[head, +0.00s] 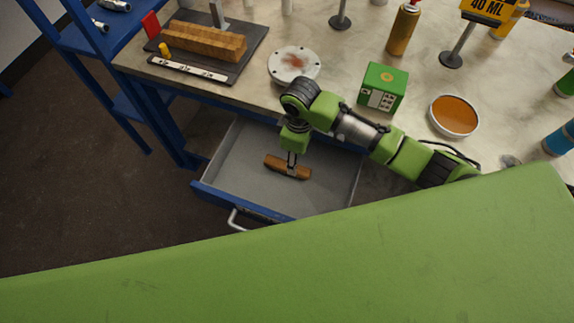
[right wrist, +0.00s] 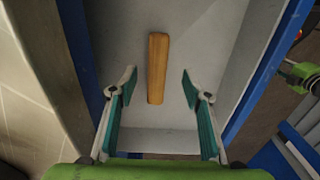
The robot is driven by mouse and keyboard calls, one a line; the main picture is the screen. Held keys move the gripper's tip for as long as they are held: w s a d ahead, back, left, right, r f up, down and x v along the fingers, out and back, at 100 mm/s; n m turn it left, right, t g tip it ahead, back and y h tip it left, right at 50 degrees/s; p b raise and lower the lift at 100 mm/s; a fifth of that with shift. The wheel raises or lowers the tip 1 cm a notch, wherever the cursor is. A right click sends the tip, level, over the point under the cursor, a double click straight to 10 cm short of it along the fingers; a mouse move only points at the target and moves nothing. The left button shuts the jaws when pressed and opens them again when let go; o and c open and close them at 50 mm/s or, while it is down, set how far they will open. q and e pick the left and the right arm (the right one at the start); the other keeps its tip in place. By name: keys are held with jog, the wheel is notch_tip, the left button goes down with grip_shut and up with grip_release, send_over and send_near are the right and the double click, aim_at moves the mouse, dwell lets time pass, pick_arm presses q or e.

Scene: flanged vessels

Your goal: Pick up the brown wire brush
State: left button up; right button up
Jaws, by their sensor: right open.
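The brown wire brush (head: 275,163) lies in the open grey-lined drawer (head: 235,160). In the right wrist view the brush (right wrist: 157,62) is a long brown bar running up the picture on the drawer floor; no bristles show. My right gripper (head: 291,166) reaches down into the drawer over the middle of the brush and covers part of it. In the right wrist view my right gripper (right wrist: 158,73) is open, with one finger to each side of the brush and gaps on both sides. I cannot tell the exact height above it.
Drawer walls (right wrist: 259,70) rise on both sides of the gripper. Above the drawer, the worktop (head: 340,65) bears a green box (head: 383,88), a round flange (head: 294,64), an orange-filled dish (head: 454,115) and a dark board (head: 250,45). A blue shelf (head: 90,40) stands left.

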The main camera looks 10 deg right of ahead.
aim_at(298, 169)
notch_tip(298, 169, down, 3)
jog(key=shift+w+r, duration=0.1)
jog(key=shift+r, duration=0.1)
jog(key=shift+f, duration=0.25)
jog(key=shift+d+f, duration=0.25)
jog(key=shift+f, duration=0.55)
notch_tip(298, 169, down, 3)
jog(key=shift+d+r, duration=0.1)
jog(key=shift+r, duration=0.1)
jog(key=shift+f, duration=0.45)
pick_arm(q)
jog(key=shift+w+f, duration=0.1)
jog(key=shift+w, duration=0.5)
pick_arm(e)
jog(key=c, duration=1.2)
